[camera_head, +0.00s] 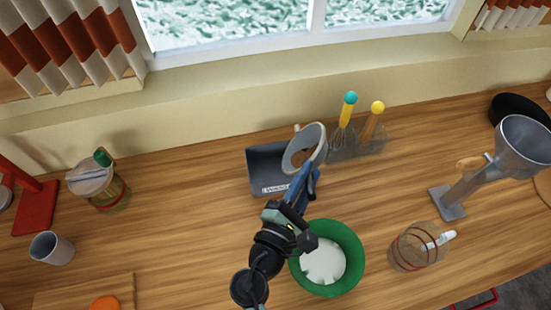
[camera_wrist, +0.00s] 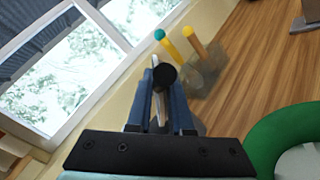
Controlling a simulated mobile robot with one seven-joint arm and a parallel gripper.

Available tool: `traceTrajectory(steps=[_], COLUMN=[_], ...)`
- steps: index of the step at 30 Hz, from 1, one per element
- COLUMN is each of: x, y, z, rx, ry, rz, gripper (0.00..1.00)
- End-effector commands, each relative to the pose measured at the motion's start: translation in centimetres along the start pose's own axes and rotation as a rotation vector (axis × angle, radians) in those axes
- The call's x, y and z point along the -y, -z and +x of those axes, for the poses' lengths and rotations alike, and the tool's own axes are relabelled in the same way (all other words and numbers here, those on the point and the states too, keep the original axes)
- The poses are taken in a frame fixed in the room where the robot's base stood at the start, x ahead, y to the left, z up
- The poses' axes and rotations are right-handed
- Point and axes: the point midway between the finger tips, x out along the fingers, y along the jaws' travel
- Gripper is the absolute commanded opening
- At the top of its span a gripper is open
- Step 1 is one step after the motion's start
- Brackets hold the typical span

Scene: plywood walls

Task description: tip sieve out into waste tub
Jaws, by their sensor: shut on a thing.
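My gripper (camera_head: 303,182) is shut on the handle of the grey sieve (camera_head: 317,147). The sieve is a round grey ring, held steeply tilted with its opening facing left, at the right edge of a dark grey square tub (camera_head: 262,158). The tub has a small white label I cannot read; I take it as the waste tub. Whether anything is in the sieve I cannot tell. In the wrist view, the blue fingers (camera_wrist: 163,100) close around a handle with a dark round end (camera_wrist: 164,76); the sieve's ring is mostly hidden there.
A green bowl (camera_head: 353,238) with white contents stands below my gripper. A clear holder (camera_head: 357,148) with a teal-ended whisk and a yellow-ended tool stands right of the sieve. A glass jug (camera_head: 417,247) and a grey funnel stand (camera_head: 450,200) are farther right.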

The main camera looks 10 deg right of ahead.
Motion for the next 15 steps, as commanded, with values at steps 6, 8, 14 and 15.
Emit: traceTrajectory(steps=[6,8,14,15], x=[-0.44,-0.53,-0.86,-0.93], y=[0.04,0.06,0.13,0.14], z=[-0.05,-0.07,-0.13,-0.14], rx=[0.004,0.005,0.009,0.009], ry=[-0.004,-0.005,-0.009,-0.010], rz=[-0.028,-0.037,-0.064,-0.069], gripper=[0.00,0.00,0.00,0.00])
